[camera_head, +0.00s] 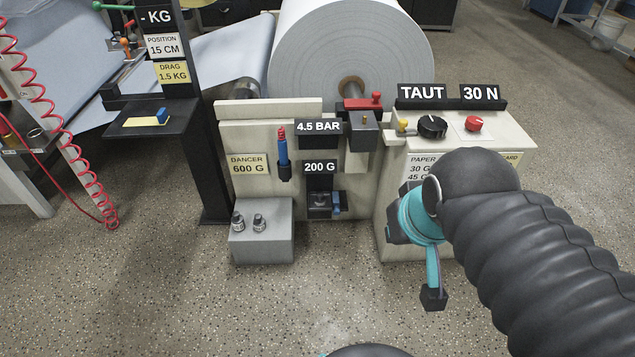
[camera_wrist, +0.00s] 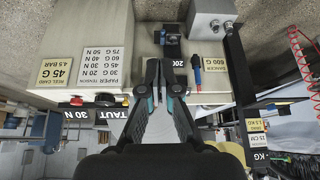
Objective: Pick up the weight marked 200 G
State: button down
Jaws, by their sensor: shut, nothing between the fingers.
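Two small metal weights (camera_head: 248,222) stand upright side by side on a grey block (camera_head: 262,246) at the lower left of the machine. Their markings are too small to read. A 200 G sign (camera_head: 320,167) is above a black holder (camera_head: 319,204) to the right of the block. My gripper (camera_wrist: 164,68) is shut and empty, partly covering the 200 G sign in the wrist view. In the head view my wrist is right of the holder, apart from the weights.
A blue-and-red tool (camera_head: 283,152) hangs left of the signs. A cream cabinet (camera_head: 390,210) with a black knob (camera_head: 432,126) and red button (camera_head: 473,124) stands on the right. A black post (camera_head: 207,160) rises left of the block. The floor in front is clear.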

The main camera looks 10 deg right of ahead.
aim_at(320, 200)
jog(key=z, duration=0.45)
jog(key=i, duration=0.95)
jog(key=u, duration=2)
